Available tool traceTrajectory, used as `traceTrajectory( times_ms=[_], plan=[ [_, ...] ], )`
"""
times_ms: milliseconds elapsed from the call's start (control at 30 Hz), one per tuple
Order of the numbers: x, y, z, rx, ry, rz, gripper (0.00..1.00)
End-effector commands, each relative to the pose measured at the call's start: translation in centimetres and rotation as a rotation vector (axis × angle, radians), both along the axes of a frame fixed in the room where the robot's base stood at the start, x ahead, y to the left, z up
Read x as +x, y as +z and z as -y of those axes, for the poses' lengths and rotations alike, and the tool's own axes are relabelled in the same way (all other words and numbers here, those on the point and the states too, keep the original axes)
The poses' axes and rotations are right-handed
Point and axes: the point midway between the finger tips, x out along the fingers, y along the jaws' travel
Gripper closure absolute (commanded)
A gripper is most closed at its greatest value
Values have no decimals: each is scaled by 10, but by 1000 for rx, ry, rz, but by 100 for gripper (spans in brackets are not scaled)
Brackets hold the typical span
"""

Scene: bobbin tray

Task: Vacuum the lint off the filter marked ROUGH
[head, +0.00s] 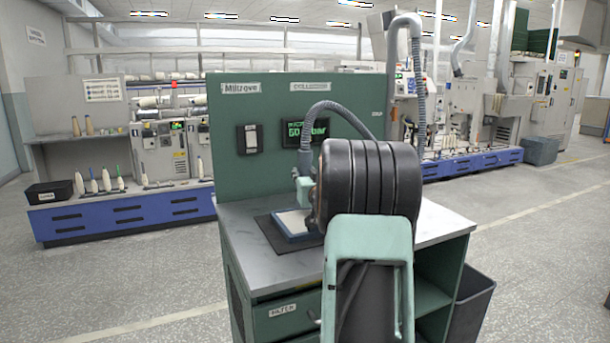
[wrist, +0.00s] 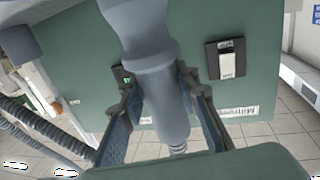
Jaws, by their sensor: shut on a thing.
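My gripper (wrist: 160,88) is shut on a grey vacuum nozzle (wrist: 145,45) in the wrist view, with one finger on each side of it. In the head view a ribbed grey hose (head: 345,112) arches over to the gripper area, which my dark arm joint largely hides. A blue-framed filter (head: 292,234) with a pale surface lies flat below, on a dark mat (head: 268,234) on the bench. My arm covers its right side. No ROUGH marking is readable on it, and I cannot tell whether the nozzle touches it.
The grey benchtop (head: 240,214) has a green back panel (head: 222,165) with a switch (head: 249,139) and a lit display (head: 303,128). A drawer labelled FILTER (head: 283,310) is below. A dark bin (head: 470,300) stands at the right. Machines line the background.

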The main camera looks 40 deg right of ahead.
Motion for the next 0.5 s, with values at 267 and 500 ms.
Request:
traceTrajectory(
  times_ms=[267,500],
  plan=[
    [0,1,0,-1,0,2,99],
    [-6,2,14,-1,-2,0,99]
  ],
)
